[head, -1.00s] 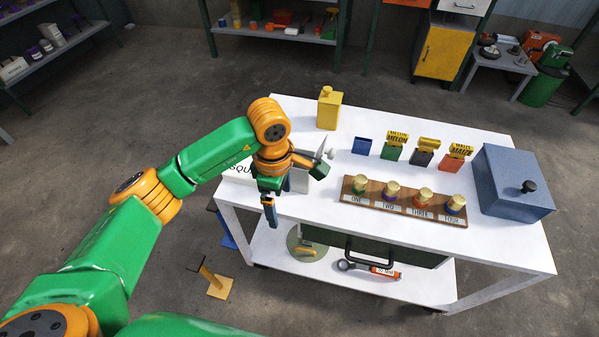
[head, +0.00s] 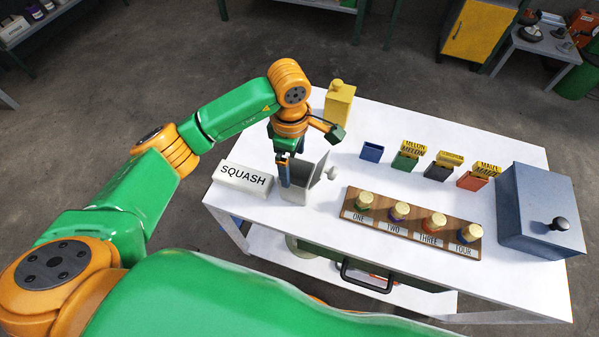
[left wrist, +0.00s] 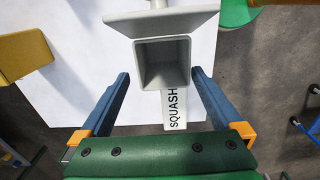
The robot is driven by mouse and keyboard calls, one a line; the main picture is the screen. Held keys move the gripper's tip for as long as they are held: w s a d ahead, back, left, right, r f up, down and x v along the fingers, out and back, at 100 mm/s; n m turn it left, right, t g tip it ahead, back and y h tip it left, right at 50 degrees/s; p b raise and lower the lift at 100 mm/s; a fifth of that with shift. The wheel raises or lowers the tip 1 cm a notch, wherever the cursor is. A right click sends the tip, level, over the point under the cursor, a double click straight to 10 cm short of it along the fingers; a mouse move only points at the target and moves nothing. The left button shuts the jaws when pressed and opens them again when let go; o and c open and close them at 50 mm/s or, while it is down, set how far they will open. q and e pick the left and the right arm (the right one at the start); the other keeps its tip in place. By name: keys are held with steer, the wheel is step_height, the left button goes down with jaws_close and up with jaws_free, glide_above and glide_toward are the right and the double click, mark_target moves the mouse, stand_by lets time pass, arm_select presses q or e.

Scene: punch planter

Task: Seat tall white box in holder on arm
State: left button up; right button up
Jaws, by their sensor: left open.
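A tall off-white box (head: 298,190) with an open square top stands on the white table at its left end. A flat panel (head: 318,170) with a round knob rises along its right side. In the left wrist view the box (left wrist: 164,82) shows its hollow inside, with the panel (left wrist: 160,21) along its top edge. My left gripper (head: 284,178) is open over the box, pointing down. In the left wrist view its two blue fingers (left wrist: 160,74) are on either side of the box, with gaps. I cannot make out a separate holder on an arm. My right gripper is out of view.
A white block marked SQUASH (head: 243,178) lies left of the box. A yellow canister (head: 339,103) stands behind. A wooden rack (head: 410,221) of labelled jars, small coloured holders and a blue-grey box (head: 540,210) are to the right. White tabletop between them is clear.

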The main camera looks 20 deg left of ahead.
mark_target(297, 177)
arm_select(q)
steer(key=f, duration=0.1)
steer(key=s+f, duration=0.1)
steer(key=d+f, duration=0.1)
steer(key=shift+s+f+p, duration=0.3)
steer(key=shift+f+p, duration=0.05)
steer(key=w+f, duration=0.2)
steer(key=f, duration=0.1)
steer(key=shift+s+r, duration=0.3)
steer(key=shift+s, duration=0.05)
steer(key=c, duration=1.3)
